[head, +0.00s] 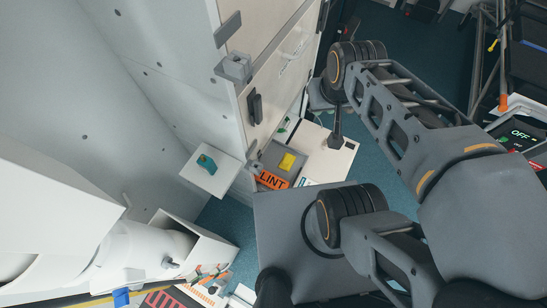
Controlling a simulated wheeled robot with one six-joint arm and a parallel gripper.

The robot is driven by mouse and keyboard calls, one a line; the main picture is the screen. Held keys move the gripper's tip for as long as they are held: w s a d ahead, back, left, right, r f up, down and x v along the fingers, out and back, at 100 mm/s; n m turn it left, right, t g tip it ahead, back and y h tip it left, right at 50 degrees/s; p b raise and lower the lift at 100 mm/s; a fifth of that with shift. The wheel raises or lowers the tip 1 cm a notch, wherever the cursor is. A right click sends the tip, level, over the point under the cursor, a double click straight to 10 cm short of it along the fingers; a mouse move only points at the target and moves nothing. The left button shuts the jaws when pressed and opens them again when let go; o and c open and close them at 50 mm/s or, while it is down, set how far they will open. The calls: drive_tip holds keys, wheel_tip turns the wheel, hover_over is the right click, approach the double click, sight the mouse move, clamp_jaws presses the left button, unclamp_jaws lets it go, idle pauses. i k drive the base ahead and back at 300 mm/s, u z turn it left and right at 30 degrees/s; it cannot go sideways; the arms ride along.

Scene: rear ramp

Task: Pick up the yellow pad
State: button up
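The yellow pad (288,162) is a small bright block on a grey surface (272,156), near the middle of the head view, beside the foot of a white cabinet. It stands free, with nothing of mine touching it. My arm reaches in from the right and bends down near the cabinet. The dark end below its last joint, which looks like my gripper (335,138), is to the right of and above the pad in the picture, apart from it. The fingers are too small and dark to tell whether they are open or shut.
A white ledge (222,180) with a teal item (207,162) juts out to the left. The white cabinet (268,75) rises behind. A white panel (325,158) lies to the right. Blue floor shows between.

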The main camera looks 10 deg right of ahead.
sight(286, 162)
drive_tip(key=z, duration=0.55)
drive_tip(key=k, duration=1.9)
drive_tip(key=u, duration=0.5)
drive_tip(key=i, duration=0.45)
drive_tip(key=u, duration=0.05)
